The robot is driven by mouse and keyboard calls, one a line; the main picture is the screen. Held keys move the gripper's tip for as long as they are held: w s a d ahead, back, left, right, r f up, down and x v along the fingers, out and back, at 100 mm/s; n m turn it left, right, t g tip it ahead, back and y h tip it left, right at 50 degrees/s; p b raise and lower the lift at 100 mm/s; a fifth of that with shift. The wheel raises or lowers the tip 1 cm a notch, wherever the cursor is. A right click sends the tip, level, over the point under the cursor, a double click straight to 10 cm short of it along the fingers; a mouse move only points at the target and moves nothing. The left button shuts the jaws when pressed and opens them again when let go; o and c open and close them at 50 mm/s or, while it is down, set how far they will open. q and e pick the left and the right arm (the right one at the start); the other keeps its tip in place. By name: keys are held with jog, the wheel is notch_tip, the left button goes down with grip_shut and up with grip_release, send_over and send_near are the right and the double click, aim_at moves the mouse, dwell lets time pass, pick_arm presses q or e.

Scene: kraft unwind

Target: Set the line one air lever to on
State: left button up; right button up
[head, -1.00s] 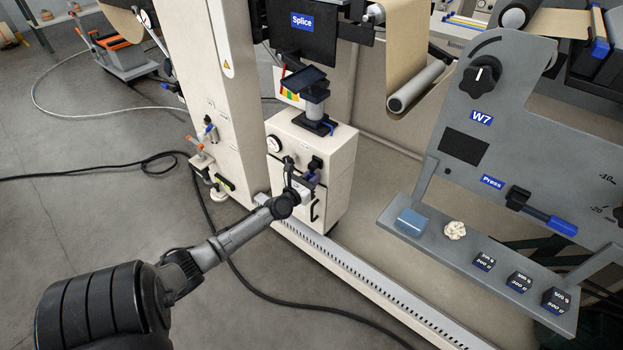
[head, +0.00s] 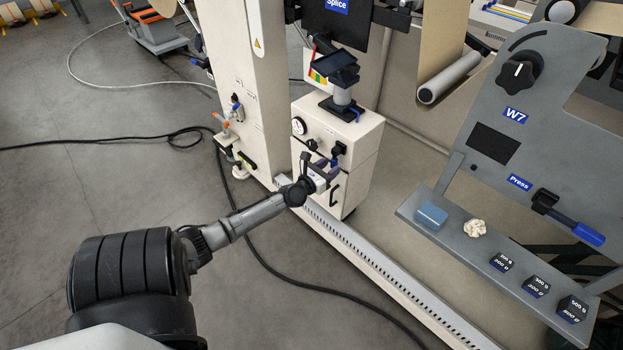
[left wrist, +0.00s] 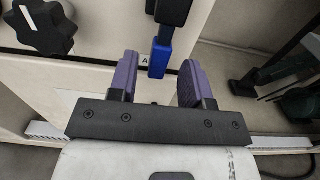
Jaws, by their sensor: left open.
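In the left wrist view a lever with a blue handle (left wrist: 161,57) and a black upper part hangs down in front of a cream panel. A small label, partly covered and showing an "A", sits beside it. My left gripper (left wrist: 157,78) is open, with one purple finger on each side of the blue handle's lower end; I cannot tell whether either touches it. In the head view my left gripper (head: 322,163) is at the front of the cream cabinet (head: 357,180), just below its knobs. The gripper largely hides the lever there. My right gripper is not in view.
A black knob (left wrist: 40,25) is close left of the fingers. The cabinet carries a round gauge (head: 298,126). Small valves (head: 222,127) sit on the column at left. A slotted floor rail (head: 400,290) runs below. The grey W7 panel (head: 545,130) stands at right.

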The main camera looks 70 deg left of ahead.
pick_arm(q)
jog(key=p+v, duration=0.1)
jog(key=v, duration=1)
dwell(0.4)
